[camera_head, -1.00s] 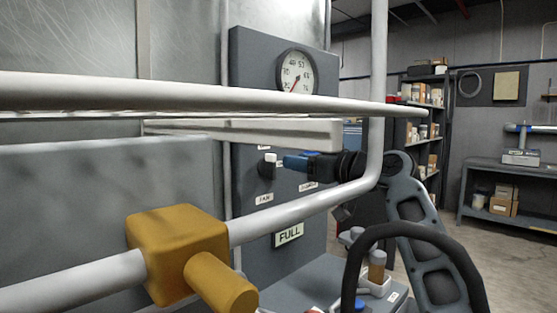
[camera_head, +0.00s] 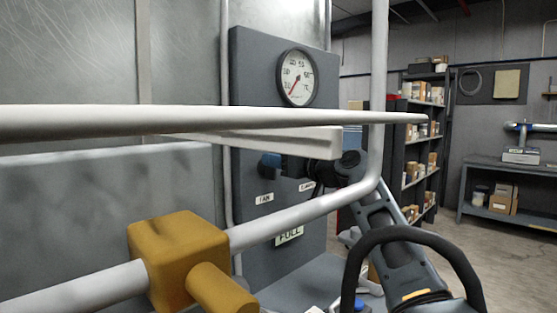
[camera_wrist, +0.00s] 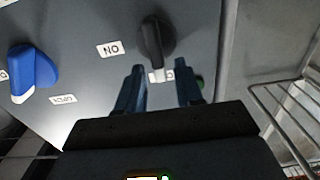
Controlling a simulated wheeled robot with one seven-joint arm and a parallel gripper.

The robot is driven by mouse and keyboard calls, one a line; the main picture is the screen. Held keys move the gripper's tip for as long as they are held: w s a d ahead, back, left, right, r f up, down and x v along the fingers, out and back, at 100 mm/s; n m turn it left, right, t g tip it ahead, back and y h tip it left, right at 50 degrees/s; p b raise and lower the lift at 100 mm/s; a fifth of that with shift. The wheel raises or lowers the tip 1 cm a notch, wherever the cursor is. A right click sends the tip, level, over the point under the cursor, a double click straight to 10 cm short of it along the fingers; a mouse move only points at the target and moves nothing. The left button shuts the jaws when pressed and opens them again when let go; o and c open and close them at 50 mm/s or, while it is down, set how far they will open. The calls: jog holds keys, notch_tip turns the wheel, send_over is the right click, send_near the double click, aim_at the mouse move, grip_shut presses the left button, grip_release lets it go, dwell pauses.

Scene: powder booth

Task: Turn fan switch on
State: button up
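The grey control panel (camera_head: 240,90) stands behind the rails in the head view. The dark fan switch knob (camera_wrist: 155,42) shows in the wrist view, with an upside-down "ON" label (camera_wrist: 110,48) to its left. My gripper (camera_wrist: 160,67) is open and empty. Its two blue fingers point at the knob, with the fingertips near its lower end. Whether they touch it I cannot tell. A white patch and part of a label show between the fingers. In the head view my gripper (camera_head: 270,165) covers the knob, above the fan label (camera_head: 264,198).
A blue knob (camera_wrist: 35,68) sits left of the fan knob in the wrist view. A round gauge (camera_head: 297,78) is higher on the panel. White rails (camera_head: 200,120) and a yellow fitting (camera_head: 180,258) cross the foreground. A wire rack (camera_wrist: 285,115) is at the right.

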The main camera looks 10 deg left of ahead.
grip_shut()
